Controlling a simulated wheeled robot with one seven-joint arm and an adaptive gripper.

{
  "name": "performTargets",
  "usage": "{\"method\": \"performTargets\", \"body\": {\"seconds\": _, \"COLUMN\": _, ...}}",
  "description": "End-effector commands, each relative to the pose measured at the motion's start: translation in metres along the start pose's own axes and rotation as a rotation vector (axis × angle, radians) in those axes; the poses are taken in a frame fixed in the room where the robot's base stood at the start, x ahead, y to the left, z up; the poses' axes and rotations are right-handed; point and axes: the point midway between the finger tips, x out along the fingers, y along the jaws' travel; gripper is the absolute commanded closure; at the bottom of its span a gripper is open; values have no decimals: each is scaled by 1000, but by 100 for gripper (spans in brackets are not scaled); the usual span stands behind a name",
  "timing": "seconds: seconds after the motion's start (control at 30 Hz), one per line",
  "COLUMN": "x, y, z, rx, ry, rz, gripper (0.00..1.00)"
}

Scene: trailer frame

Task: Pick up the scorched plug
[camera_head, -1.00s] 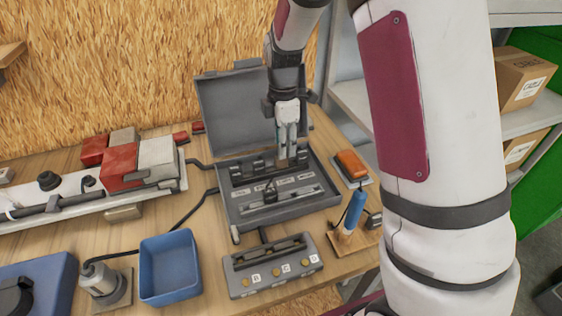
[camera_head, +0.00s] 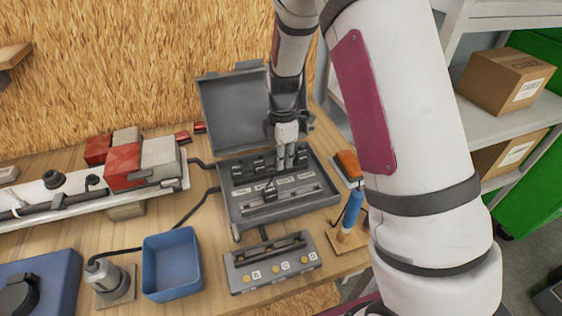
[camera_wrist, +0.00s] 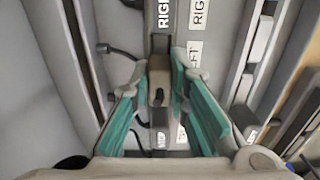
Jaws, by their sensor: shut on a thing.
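My gripper (camera_head: 287,164) points down into the open grey case (camera_head: 228,208), at the right part of its back row. In the wrist view my gripper (camera_wrist: 172,90) has its teal-padded fingers on both sides of a small brownish plug with a dark part (camera_wrist: 158,76), and is shut on it. Scorch marks cannot be made out clearly. The plug's lower end is hidden, so I cannot tell whether it is still seated. Several dark plugs (camera_head: 240,172) stand in the back row to the left. Another black plug (camera_head: 270,191) stands further forward in the case.
The case lid (camera_head: 234,110) stands open behind my gripper. A grey block with lettered sockets (camera_head: 272,262) and a blue bin (camera_head: 172,265) are in front.

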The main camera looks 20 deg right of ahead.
Motion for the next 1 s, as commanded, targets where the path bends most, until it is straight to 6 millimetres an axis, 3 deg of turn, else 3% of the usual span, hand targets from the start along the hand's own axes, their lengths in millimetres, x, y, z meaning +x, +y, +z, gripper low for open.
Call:
{"method": "performTargets", "body": {"seconds": 0.37, "x": -6, "y": 1, "z": 0, "rx": 1, "ry": 1, "rz": 2, "gripper": 100}}
{"method": "performTargets", "body": {"seconds": 0.63, "x": -38, "y": 2, "z": 0, "rx": 1, "ry": 1, "rz": 6, "gripper": 100}}
{"method": "performTargets", "body": {"seconds": 1.0, "x": -43, "y": -61, "z": -61, "rx": -5, "ry": 1, "rz": 1, "gripper": 100}}
